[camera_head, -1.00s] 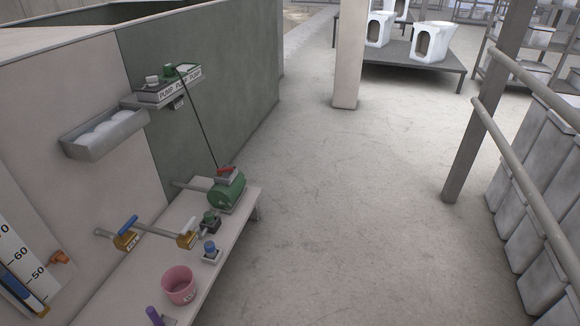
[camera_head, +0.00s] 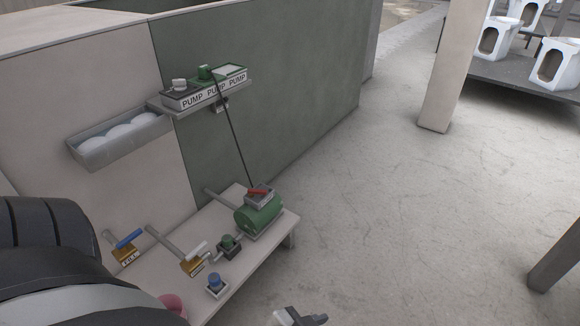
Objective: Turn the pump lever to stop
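The pump lever (camera_head: 258,192) is a short red handle on a grey box atop the green pump (camera_head: 262,215). The pump sits at the far right end of the bench. The lever lies roughly crosswise; any stop marking is too small to read. My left arm fills the lower left corner, dark and close to the camera.
The bench (camera_head: 290,228) also holds a blue valve handle (camera_head: 129,238), a white valve handle (camera_head: 198,248), a green knob (camera_head: 228,241) and a blue knob (camera_head: 215,281). A PUMP shelf (camera_head: 205,97) and a grey tray (camera_head: 120,140) are on the wall. Right-hand floor is open; posts stand there.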

